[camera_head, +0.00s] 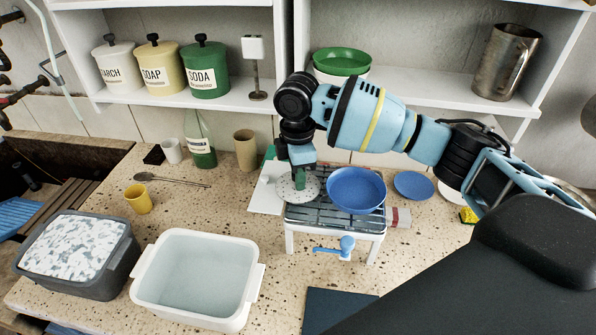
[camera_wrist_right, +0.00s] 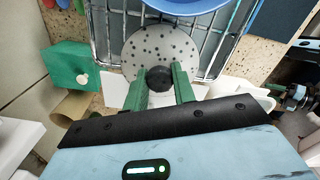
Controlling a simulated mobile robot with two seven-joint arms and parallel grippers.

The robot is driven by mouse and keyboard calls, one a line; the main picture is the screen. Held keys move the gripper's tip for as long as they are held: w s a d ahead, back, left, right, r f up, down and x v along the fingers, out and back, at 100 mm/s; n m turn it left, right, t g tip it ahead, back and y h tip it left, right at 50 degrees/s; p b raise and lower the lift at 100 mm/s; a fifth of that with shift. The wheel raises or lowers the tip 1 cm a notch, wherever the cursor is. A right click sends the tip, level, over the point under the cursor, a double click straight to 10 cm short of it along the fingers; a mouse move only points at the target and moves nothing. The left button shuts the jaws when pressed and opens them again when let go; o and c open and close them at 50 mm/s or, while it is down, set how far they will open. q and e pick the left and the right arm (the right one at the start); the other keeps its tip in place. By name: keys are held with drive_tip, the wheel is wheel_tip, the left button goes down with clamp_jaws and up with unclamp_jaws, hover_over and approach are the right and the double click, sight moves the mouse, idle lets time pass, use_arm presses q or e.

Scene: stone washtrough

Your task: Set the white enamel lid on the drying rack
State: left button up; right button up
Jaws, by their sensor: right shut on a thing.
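The white enamel lid (camera_head: 292,188) has dark speckles and a black knob; it also shows in the wrist view (camera_wrist_right: 150,42). My right gripper (camera_head: 301,178) comes down from above, and its green fingers are shut on the knob, clear in the wrist view (camera_wrist_right: 160,80). The lid lies roughly flat over the left end of the drying rack (camera_head: 310,216) and reaches past its left edge. I cannot tell whether it touches the rack. A blue bowl (camera_head: 356,188) sits on the rack just right of the lid. My left gripper is not in view.
A white tub (camera_head: 200,235) and a grey tub (camera_head: 118,268) stand at front left. A blue plate (camera_head: 414,185) lies right of the rack. The shelf (camera_head: 420,92) hangs behind my arm.

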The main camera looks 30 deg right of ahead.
drive_tip(key=shift+f, duration=0.1)
drive_tip(key=o, duration=1.1)
drive_tip(key=shift+r, duration=3.9)
drive_tip(key=shift+a+f, duration=0.1)
